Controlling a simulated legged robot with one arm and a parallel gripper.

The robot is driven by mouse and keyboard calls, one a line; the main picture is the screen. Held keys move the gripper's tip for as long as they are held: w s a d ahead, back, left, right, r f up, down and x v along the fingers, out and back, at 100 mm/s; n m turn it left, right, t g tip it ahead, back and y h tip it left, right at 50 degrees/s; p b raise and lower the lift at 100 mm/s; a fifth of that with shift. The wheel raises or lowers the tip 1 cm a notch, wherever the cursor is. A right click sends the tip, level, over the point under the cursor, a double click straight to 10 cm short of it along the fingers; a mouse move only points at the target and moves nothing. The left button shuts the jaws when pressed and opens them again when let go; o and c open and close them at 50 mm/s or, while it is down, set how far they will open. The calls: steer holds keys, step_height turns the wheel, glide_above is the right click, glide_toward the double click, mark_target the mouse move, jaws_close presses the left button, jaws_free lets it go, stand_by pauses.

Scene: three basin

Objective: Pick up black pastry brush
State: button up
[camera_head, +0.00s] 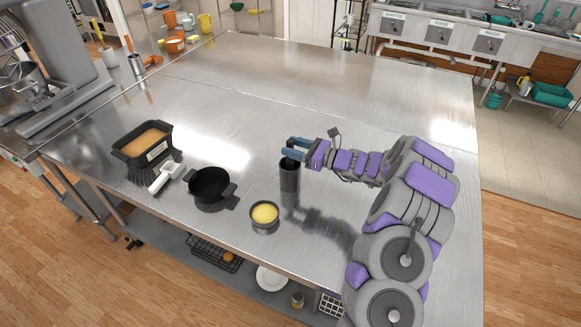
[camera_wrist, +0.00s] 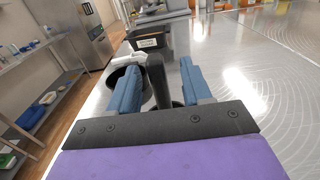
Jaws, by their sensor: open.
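A dark upright cylinder (camera_head: 289,182) stands on the steel table just below my gripper (camera_head: 291,148). In the wrist view, a slim black upright piece (camera_wrist: 157,82) shows between my two blue fingers (camera_wrist: 160,68). It looks like the handle of the black pastry brush, but its bristles are hidden and I cannot be sure. My fingers are apart, one on each side of it, with visible gaps. I see no clear contact.
A black pot (camera_head: 209,187), a bowl with yellow contents (camera_head: 264,215), a white-handled tool (camera_head: 165,178) and a dark loaf pan (camera_head: 143,147) stand left of my gripper. A grey mixer (camera_head: 70,60) is at the far left. The table's back middle is clear.

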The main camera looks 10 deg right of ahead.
steer(key=x, duration=0.3)
steer(key=shift+a+f, duration=0.1)
steer(key=shift+a, duration=0.1)
steer(key=shift+d, duration=0.1)
jaws_close()
